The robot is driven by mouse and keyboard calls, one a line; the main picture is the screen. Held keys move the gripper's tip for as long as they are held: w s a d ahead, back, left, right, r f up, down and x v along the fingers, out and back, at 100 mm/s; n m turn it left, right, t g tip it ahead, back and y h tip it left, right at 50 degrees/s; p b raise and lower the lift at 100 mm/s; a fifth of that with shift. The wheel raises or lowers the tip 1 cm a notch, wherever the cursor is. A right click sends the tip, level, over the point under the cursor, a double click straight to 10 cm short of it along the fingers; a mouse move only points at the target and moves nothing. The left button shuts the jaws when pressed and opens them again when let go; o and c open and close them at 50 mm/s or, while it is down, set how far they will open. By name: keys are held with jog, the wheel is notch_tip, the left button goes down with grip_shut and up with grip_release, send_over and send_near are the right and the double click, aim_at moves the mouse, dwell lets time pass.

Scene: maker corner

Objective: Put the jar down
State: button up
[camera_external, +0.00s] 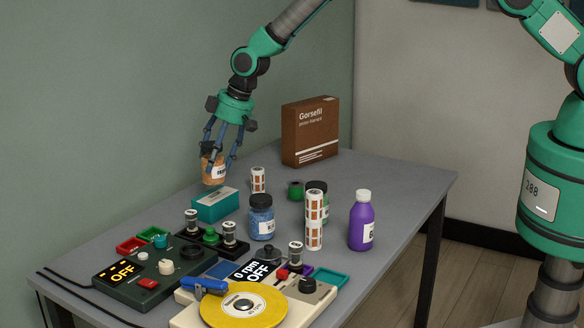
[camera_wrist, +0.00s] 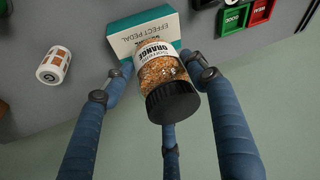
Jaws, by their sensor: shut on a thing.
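A jar of orange contents (camera_external: 212,172) with a white label and a black lid is in my gripper (camera_external: 217,160). In the wrist view the jar (camera_wrist: 160,72) shows its label, reading "ORANGE", and its black lid towards the camera. The blue fingers of my gripper (camera_wrist: 155,66) are closed around it on several sides. The jar is at the far left of the grey table (camera_external: 390,190), behind a teal box (camera_external: 215,205). Whether its base touches the table cannot be told.
The teal and white box, labelled "EFFECT PEDAL" (camera_wrist: 146,33), is close beside the jar. A striped cylinder (camera_external: 258,180) stands to the right. A brown box (camera_external: 310,132), a blue jar (camera_external: 262,217) and a purple bottle (camera_external: 361,220) stand farther right. Devices crowd the front.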

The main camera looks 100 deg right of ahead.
aim_at(214, 169)
jog(key=shift+f, duration=1.7)
jog(key=shift+f, duration=0.2)
jog(key=o, duration=1.7)
jog(key=shift+r, duration=0.2)
jog(key=shift+v, duration=6)
jog(key=shift+a, duration=0.1)
